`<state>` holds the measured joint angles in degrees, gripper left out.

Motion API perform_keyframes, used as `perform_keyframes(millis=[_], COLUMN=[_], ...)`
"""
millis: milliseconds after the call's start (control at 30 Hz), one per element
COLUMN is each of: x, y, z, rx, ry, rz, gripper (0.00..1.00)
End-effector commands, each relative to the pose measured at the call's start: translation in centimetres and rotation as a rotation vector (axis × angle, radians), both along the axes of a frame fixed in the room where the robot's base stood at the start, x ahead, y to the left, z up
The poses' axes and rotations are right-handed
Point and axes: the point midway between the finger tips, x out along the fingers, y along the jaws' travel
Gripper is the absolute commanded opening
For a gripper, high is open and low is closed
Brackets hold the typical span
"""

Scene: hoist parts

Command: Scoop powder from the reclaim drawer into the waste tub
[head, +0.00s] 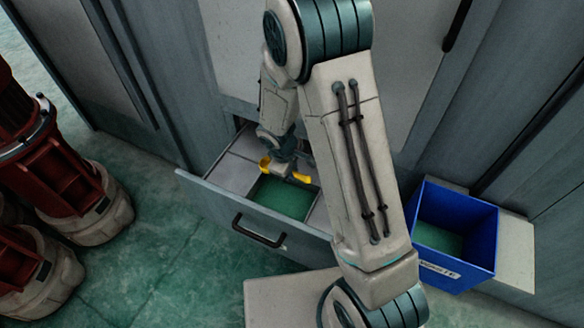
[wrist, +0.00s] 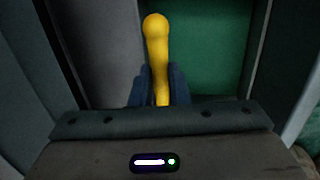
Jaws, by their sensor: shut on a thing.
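The reclaim drawer (head: 222,204) stands pulled out of the grey cabinet, with green powder (head: 283,197) in one compartment. My gripper (head: 281,168) is over that drawer and shut on a yellow scoop (head: 301,177). In the wrist view the scoop's handle (wrist: 157,45) stands between my fingers (wrist: 158,88), with green powder (wrist: 210,60) beyond it. The scoop's bowl is hidden, so I cannot tell whether it touches or holds powder. The blue waste tub (head: 482,240) stands right of the drawer, with green powder (head: 437,238) on its bottom.
The tub rests on a pale ledge (head: 518,250) against the cabinet. Red and cream machine parts (head: 60,180) stand at the left. My arm crosses the space between drawer and tub. The green floor (head: 160,255) before the drawer is clear.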

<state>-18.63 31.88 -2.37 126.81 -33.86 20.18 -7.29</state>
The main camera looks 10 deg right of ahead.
Motion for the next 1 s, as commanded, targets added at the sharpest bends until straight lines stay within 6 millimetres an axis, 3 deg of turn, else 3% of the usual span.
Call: perform_keyframes(millis=[1000], x=[0.0], y=[0.1], z=[-10.6], rx=[-0.023], ry=[0.015], rz=[0.0], gripper=[0.0])
